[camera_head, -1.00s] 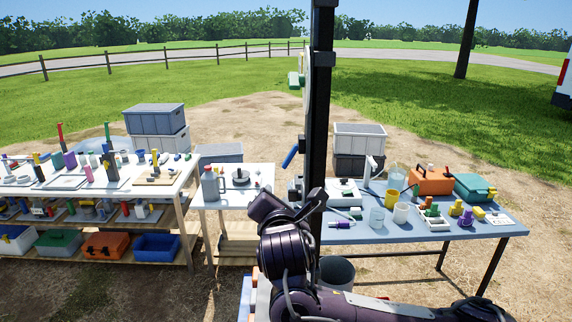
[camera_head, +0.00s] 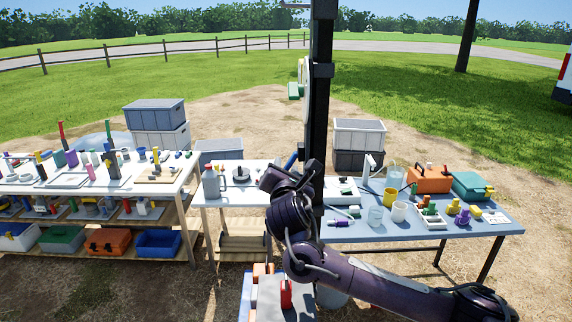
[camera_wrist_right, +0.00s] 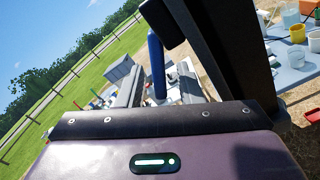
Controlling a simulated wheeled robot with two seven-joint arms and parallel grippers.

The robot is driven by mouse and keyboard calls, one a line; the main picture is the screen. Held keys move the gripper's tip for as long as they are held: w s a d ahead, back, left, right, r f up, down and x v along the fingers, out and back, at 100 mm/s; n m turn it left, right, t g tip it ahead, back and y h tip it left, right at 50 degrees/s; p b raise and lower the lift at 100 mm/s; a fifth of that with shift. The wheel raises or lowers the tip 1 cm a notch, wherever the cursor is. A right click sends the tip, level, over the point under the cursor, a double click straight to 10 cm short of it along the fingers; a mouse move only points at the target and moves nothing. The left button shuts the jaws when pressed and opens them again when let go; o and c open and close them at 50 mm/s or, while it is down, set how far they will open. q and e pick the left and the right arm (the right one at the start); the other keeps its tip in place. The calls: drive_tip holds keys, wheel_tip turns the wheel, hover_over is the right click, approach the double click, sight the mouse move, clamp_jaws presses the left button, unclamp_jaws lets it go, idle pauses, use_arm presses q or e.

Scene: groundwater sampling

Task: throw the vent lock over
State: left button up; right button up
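A blue lever (camera_head: 290,160) sticks out to the left of the black post (camera_head: 322,100); it may be the vent lock, but I cannot be sure. My right gripper (camera_head: 273,178) is just below and left of it, in front of the post. Its dark body hides the lever's lower surroundings. In the right wrist view the blue lever (camera_wrist_right: 156,62) stands just beyond the gripper housing (camera_wrist_right: 155,150), beside the dark post (camera_wrist_right: 225,50). I see no contact. My left gripper is out of view.
The right table (camera_head: 370,232) holds cups, an orange case (camera_head: 429,181) and a green case (camera_head: 470,186). A small table with a grey jug (camera_head: 211,182) stands left of the post. A red object (camera_head: 286,293) is low in front. Grey crates (camera_head: 359,138) stand behind.

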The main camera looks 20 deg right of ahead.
drive_tip(key=shift+c, duration=0.2)
clamp_jaws()
drive_tip(key=shift+a+m, duration=0.1)
drive_tip(key=shift+m, duration=0.2)
drive_tip(key=shift+w+a+m+b, duration=0.1)
drive_tip(key=shift+a+m+b, duration=0.1)
drive_tip(key=shift+m+b, duration=0.35)
drive_tip(key=shift+w+a+r+m+b, duration=0.1)
drive_tip(key=shift+a+r+m+b, duration=0.15)
drive_tip(key=shift+r+m, duration=1)
drive_tip(key=shift+w+a+r+m+b, duration=0.15)
drive_tip(key=shift+a+m, duration=0.25)
drive_tip(key=shift+m, duration=1.8)
drive_tip(key=shift+w+a+r+m+b, duration=0.25)
drive_tip(key=shift+r+m, duration=0.55)
drive_tip(key=shift+m, duration=0.9)
drive_tip(key=shift+s, duration=0.25)
